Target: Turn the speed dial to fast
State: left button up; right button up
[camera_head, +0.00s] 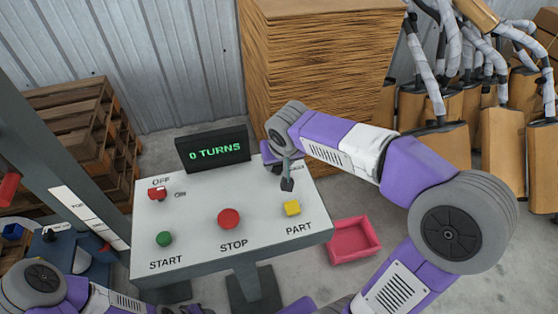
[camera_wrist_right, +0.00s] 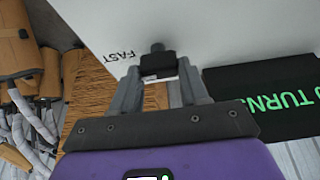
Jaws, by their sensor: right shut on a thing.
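The speed dial (camera_wrist_right: 157,64) is a small black knob on the pale control panel (camera_head: 190,240). In the right wrist view it sits between the two grey fingertips of my right gripper (camera_wrist_right: 158,76), which is shut on it. A pale mark shows on the knob's near edge. The printed word FAST (camera_wrist_right: 120,55) is on the panel left of the dial in that view. In the head view my right gripper (camera_head: 286,180) reaches down to the panel's far right, and my arm hides most of the dial there. My left gripper is out of view.
The panel also has a display (camera_head: 213,150) reading 0 TURNS, a red OFF/ON switch (camera_head: 156,194), a green START button (camera_head: 164,239), a red STOP button (camera_head: 229,218) and a yellow PART button (camera_head: 292,208). A pink tray (camera_head: 355,242) stands right of the panel. Cardboard is stacked behind.

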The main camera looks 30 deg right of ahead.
jog(key=o, duration=1.1)
jog(key=shift+c, duration=0.2)
jog(key=shift+r, duration=0.1)
jog(key=p+v, duration=0.2)
jog(key=v, duration=0.5)
jog(key=shift+r, duration=0.15)
jog(key=shift+s, duration=0.15)
